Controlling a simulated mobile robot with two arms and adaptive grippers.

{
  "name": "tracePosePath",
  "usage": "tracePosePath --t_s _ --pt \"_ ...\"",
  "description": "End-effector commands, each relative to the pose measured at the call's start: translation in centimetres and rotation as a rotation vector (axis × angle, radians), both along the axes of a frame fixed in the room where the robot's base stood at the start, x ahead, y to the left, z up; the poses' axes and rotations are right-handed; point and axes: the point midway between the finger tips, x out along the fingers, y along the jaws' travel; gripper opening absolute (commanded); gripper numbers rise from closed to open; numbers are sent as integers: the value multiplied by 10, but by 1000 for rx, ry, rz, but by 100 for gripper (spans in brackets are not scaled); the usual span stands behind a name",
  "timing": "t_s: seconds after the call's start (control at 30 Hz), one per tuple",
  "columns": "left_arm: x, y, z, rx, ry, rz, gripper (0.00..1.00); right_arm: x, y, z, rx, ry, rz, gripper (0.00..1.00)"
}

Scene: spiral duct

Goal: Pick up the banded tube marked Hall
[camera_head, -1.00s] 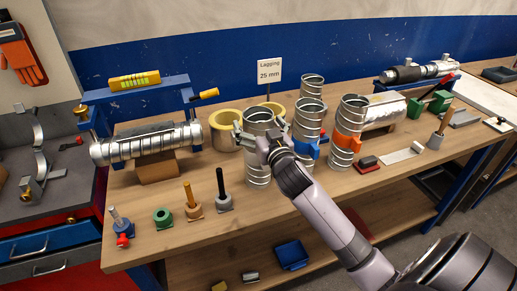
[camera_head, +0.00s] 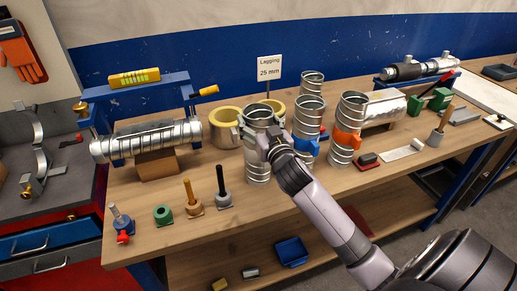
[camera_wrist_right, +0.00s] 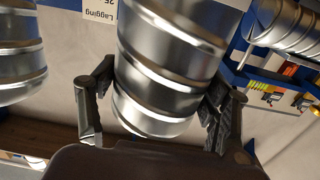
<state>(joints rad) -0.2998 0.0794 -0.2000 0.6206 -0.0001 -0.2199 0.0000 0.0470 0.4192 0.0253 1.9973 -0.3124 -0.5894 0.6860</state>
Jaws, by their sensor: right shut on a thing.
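Several bright metal banded tubes stand upright on the bench. My right gripper (camera_head: 262,142) is shut around the upper part of the front left tube (camera_head: 258,171), which also fills the middle of the right wrist view (camera_wrist_right: 165,75). In that view the fingers (camera_wrist_right: 160,115) lie on either side of it, near its end. The tube is upright, and its foot appears at bench level; I cannot tell if it is lifted. A tube with a blue clip (camera_head: 307,120) and one with an orange clip (camera_head: 349,125) stand to its right. No mark reading Hall is legible. My left gripper is not in view.
A sign reading Lagging 25 mm (camera_head: 269,68) and another tube (camera_head: 312,84) are behind. Small pegs (camera_head: 222,190) stand in front left. The front bench edge right of them is fairly clear.

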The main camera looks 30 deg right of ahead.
Motion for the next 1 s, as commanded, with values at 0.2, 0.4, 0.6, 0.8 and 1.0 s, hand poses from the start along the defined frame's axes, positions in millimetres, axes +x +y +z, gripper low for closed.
tracePosePath --t_s 0.2,0.4,0.6,0.8,1.0 --pt "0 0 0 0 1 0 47 0 0 0 0 -1 0 28" --pt "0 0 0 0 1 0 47 0 0 0 0 -1 0 15" --pt "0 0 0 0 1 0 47 0 0 2 -1 -4 1 10" --pt "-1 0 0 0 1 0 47 0 0 5 -1 -5 0 10" --pt "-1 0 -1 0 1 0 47 0 0 27 -2 -10 1 10"
